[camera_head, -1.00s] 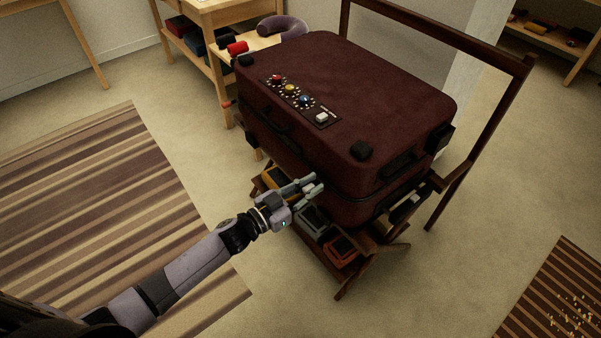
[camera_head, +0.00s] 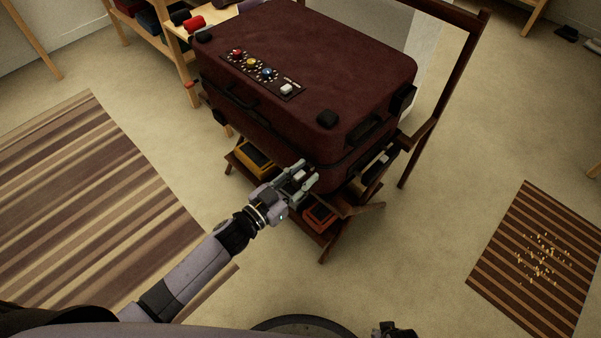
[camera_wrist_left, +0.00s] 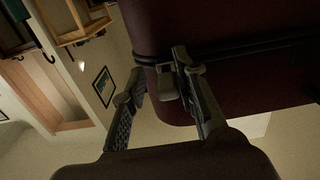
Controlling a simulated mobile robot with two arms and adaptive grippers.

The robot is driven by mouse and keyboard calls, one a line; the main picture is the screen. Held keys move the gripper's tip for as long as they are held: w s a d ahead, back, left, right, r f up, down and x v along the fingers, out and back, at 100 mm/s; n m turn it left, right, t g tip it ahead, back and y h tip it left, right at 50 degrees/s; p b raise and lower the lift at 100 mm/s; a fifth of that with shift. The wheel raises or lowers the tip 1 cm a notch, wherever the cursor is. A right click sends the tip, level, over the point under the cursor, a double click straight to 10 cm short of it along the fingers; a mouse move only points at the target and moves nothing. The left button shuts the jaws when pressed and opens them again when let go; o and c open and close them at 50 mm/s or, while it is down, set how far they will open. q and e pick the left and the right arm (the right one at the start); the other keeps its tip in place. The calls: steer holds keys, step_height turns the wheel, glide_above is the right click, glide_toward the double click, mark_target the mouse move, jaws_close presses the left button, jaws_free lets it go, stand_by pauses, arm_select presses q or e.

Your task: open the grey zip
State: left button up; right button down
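The dark red suitcase (camera_head: 300,55) lies closed on a wooden rack, with dark seam bands around its side. My left gripper (camera_head: 307,173) is at its near lower corner in the head view. In the left wrist view my left gripper (camera_wrist_left: 160,68) has its two fingers apart. A small grey tab (camera_wrist_left: 168,84), which looks like the grey zip's pull, sits between them, nearer the right finger, by the dark band (camera_wrist_left: 225,48). I cannot tell whether the finger touches it. A dark part at the bottom edge of the head view may be my right gripper (camera_head: 393,330); its fingers are not clear.
A panel with coloured knobs (camera_head: 262,72) is on the suitcase lid. A yellow case (camera_head: 254,159) and an orange case (camera_head: 319,215) are on the rack below. A striped rug (camera_head: 90,200) lies left, and a smaller striped mat (camera_head: 500,240) with scattered bits lies right.

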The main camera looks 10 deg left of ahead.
arm_select(q)
steer(key=shift+o, duration=1)
steer(key=shift+a, duration=0.1)
steer(key=v, duration=1.2)
steer(key=shift+w, duration=0.1)
